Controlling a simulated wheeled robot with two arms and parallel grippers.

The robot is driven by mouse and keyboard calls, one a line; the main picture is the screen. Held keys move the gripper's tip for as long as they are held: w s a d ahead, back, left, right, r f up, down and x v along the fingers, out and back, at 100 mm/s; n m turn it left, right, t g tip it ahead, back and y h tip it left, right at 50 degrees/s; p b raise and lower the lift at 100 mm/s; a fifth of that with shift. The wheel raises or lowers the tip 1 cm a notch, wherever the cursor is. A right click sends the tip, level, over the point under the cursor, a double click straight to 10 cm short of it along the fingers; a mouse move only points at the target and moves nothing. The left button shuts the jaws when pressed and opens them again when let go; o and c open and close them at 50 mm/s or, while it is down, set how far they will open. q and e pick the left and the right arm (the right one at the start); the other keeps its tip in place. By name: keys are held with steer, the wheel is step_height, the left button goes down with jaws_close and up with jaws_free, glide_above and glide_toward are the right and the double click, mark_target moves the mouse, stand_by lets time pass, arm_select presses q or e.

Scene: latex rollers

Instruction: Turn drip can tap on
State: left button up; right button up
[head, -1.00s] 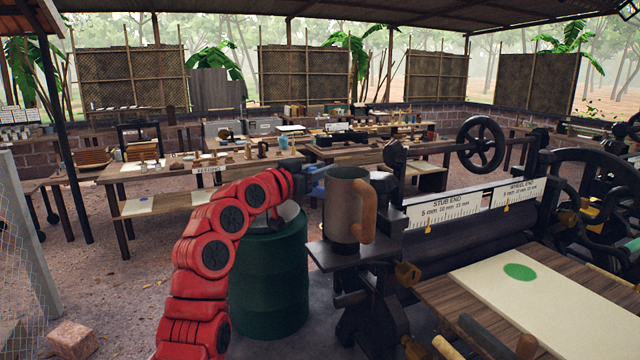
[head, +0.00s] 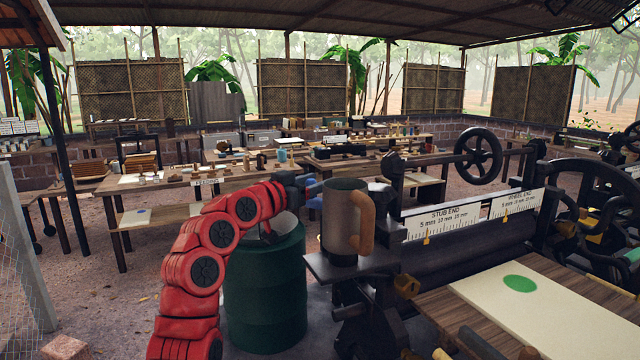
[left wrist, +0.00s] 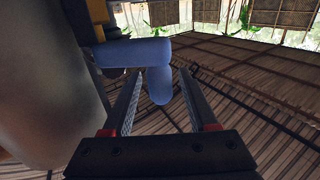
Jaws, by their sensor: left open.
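The drip can (head: 342,228) is a grey metal can with a tan handle, standing upright on a dark ledge. In the left wrist view its rounded wall (left wrist: 40,75) fills the left side. The blue tap (left wrist: 150,55) shows there, with a brass-coloured part behind it and a rounded blue end hanging down. My left gripper (left wrist: 162,95) is open, and the blue end appears between its fingers. I cannot tell whether they touch. In the head view my left gripper (head: 308,188) is just left of the can, its fingertips partly hidden. My right gripper is not in view.
A green drum (head: 265,290) stands below my left arm. A roller machine with a scale plate (head: 447,217) and a handwheel (head: 478,143) is right of the can. A board with a pale sheet (head: 530,305) is at front right.

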arm_select(q)
steer(key=b+v, duration=0.4)
steer(key=v, duration=1.2)
steer(key=shift+b, duration=0.35)
